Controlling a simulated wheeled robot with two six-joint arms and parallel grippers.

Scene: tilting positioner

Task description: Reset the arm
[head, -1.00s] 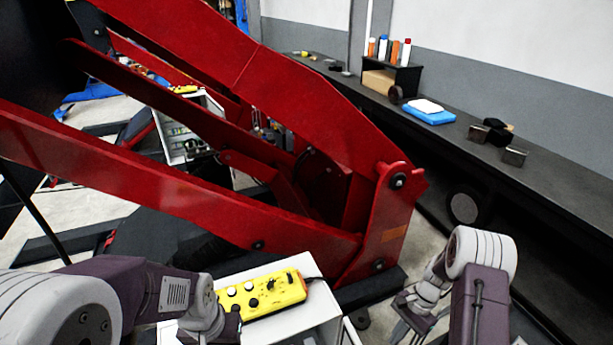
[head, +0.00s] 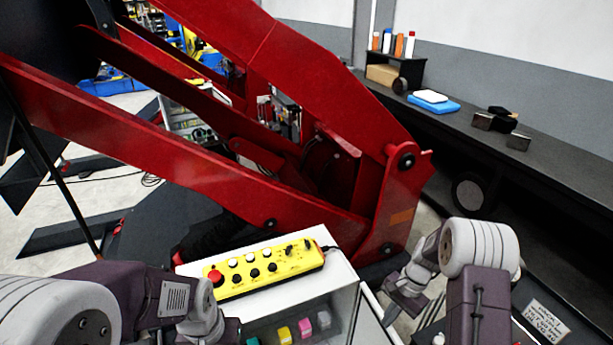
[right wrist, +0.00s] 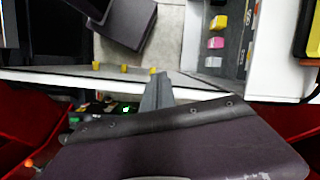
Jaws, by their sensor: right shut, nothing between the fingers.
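The big red tilting positioner (head: 370,130) fills the middle of the head view, its beams raised at a slant. A yellow control box (head: 265,270) with a red button, several black and white knobs lies on a white cabinet (head: 340,285) in front of it. My right gripper (head: 398,305) is right of the cabinet, apart from the control box; in the right wrist view its fingers (right wrist: 156,90) are shut and empty. My left arm's wrist is at the lower left, just below the control box; its fingertips are not clearly visible.
Small coloured blocks (head: 304,328) sit in the cabinet's open compartment. A dark workbench (head: 560,165) along the right wall holds a blue tray (head: 433,104), metal blocks (head: 517,142) and bottles. The floor left of the positioner shows cables.

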